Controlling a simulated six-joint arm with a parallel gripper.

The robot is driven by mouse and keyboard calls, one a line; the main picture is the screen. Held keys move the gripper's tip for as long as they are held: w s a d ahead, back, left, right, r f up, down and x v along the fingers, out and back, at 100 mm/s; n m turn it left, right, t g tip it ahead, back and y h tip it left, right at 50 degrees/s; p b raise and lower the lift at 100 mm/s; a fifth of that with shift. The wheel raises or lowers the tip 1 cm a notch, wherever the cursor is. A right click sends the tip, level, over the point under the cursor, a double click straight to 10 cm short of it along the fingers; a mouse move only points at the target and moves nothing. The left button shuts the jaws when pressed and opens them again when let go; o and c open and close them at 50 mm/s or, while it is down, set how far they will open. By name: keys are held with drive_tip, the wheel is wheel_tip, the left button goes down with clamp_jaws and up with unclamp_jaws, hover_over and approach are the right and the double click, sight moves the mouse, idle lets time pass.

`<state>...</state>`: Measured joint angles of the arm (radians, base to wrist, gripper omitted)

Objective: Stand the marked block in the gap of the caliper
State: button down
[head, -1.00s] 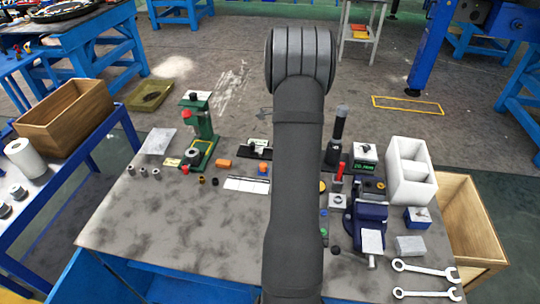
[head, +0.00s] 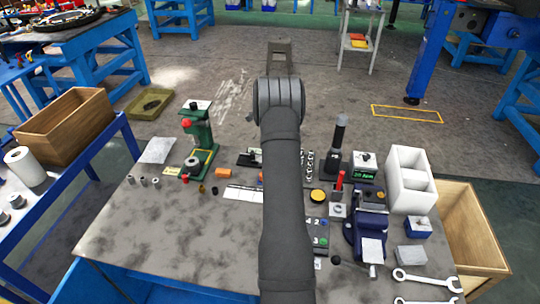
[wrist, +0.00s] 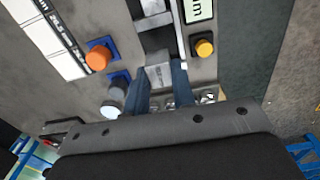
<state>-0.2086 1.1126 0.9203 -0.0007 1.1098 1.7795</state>
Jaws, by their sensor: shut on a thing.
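My gripper (wrist: 161,84) shows in the wrist view with its two dark blue fingers close together, shut on a small light grey block (wrist: 158,75). Any mark on the block is too small to make out. I cannot tell whether the block touches the caliper.
An orange knob (wrist: 98,57) on a blue base and a yellow button (wrist: 203,48) lie near the fingers. A green stand (head: 198,140), a blue vise (head: 371,225) and white bins (head: 408,180) stand on the bench. The bench's front left is clear.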

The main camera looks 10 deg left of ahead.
drive_tip(key=shift+a+f, duration=0.1)
drive_tip(key=shift+a, duration=0.05)
drive_tip(key=shift+f, duration=1.95)
drive_tip(key=shift+f, duration=0.15)
drive_tip(key=c, duration=1.2)
unclamp_jaws()
wheel_tip(320, 180, up, 12)
drive_tip(key=shift+r, duration=0.15)
